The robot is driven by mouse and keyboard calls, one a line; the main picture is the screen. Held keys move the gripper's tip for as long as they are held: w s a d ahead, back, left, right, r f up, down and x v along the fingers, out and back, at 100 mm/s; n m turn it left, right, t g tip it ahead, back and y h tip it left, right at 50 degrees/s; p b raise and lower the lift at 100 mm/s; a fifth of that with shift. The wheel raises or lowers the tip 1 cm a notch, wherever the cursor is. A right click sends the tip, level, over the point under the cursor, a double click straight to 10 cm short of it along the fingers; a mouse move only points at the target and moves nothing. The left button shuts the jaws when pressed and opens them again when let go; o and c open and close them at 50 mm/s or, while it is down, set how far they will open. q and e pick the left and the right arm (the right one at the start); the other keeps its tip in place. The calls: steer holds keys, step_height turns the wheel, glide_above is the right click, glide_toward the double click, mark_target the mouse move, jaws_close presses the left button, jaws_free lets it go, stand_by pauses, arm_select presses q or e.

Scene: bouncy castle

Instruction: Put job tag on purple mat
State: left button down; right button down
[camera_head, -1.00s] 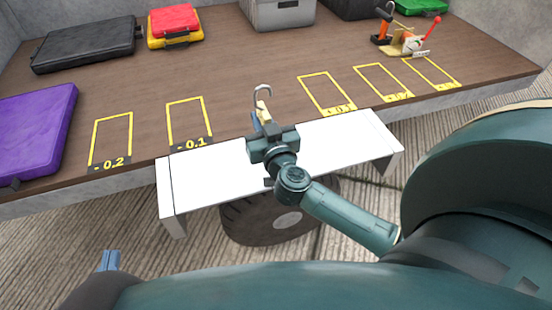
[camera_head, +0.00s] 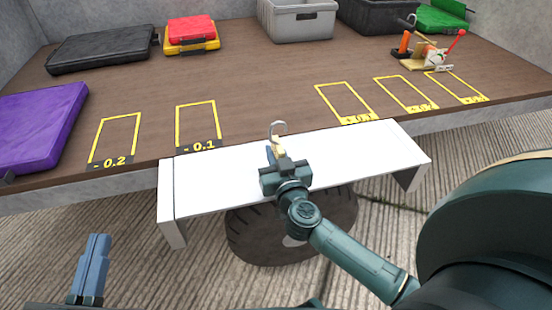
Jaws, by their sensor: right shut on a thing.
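The purple mat (camera_head: 38,128) lies flat at the left end of the brown deck, partly cut off by the picture's edge. My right gripper (camera_head: 278,163) is shut on a small tan piece with a grey metal hook (camera_head: 279,128), which looks like the job tag. The gripper hides its lower part. It is over the white ledge, well to the right of the mat and apart from it. My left gripper (camera_head: 93,265) is at the bottom left, below and in front of the deck, empty, with its fingers close together.
Yellow outlined, numbered rectangles mark the deck. Black (camera_head: 103,48), red-yellow (camera_head: 191,35) and green (camera_head: 440,20) cases and a grey bin (camera_head: 300,20) stand at the back. A wooden piece with a red lever (camera_head: 430,55) stands at right. The white ledge (camera_head: 220,180) juts forward.

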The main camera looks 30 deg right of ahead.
steer(key=c, duration=1.4)
jaws_free()
steer(key=shift+s+r, duration=0.1)
steer(key=shift+r, duration=0.05)
